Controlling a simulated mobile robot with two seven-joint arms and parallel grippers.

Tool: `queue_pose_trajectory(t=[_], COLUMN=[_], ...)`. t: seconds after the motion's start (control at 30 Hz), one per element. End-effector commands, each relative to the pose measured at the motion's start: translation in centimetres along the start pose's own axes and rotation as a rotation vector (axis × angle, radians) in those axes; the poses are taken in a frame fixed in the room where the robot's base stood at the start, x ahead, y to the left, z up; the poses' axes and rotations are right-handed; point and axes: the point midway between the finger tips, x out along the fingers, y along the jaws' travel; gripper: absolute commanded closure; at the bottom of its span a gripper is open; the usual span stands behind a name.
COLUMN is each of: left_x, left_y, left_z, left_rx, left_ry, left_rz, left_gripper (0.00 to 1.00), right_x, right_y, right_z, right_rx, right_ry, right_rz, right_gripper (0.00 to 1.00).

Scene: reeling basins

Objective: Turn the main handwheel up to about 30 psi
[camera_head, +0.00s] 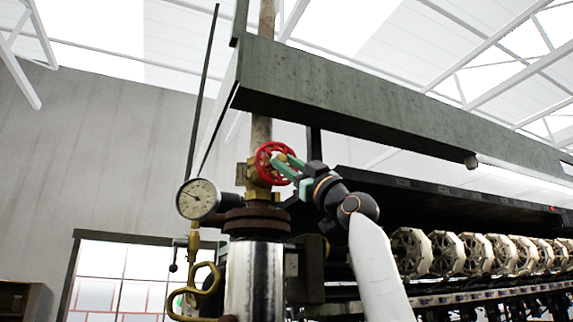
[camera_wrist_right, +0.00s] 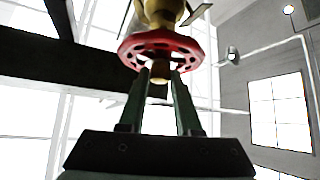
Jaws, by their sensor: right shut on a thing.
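The red handwheel (camera_head: 261,160) sits on a brass valve on the vertical pipe, left of centre in the head view. It also fills the upper middle of the right wrist view (camera_wrist_right: 131,48). My right gripper (camera_head: 284,166) reaches it from the right, and its two green fingers (camera_wrist_right: 161,76) are shut on the wheel, one on each side of the brass hub nut. The round pressure gauge (camera_head: 196,199) is left of the valve, its needle pointing to the upper left. Its numbers are too small to read. My left gripper is not in view.
A grey-green beam (camera_head: 350,98) runs overhead just above the wheel. A rusty flange (camera_head: 256,221) and a shiny cylinder (camera_head: 254,275) are below the valve. A curled brass pipe (camera_head: 208,287) hangs below the gauge. A row of pale reels (camera_head: 445,252) stands at right.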

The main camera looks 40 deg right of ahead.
Motion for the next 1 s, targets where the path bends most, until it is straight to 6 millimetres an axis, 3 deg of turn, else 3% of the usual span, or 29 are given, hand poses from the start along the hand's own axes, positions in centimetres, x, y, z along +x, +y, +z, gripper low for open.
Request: queue_pose_trajectory(t=[0.63, 0.67, 0.9, 1.0], left_x=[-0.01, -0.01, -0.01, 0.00], left_y=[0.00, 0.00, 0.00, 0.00], left_z=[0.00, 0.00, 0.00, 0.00], left_rx=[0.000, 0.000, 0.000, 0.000], left_ry=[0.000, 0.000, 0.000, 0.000], left_rz=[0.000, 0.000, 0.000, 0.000], left_gripper=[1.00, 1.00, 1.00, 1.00], right_x=[0.01, 0.01, 0.01, 0.01], right_y=[0.09, 0.09, 0.06, 0.06], right_z=[-0.01, -0.01, -0.01, -0.01], right_rx=[-0.034, -0.034, -0.033, -0.033], right_ry=[0.000, 0.000, 0.000, 0.000], right_rz=[-0.032, -0.032, -0.032, -0.032], right_gripper=[1.00, 0.66, 0.39, 0.38])
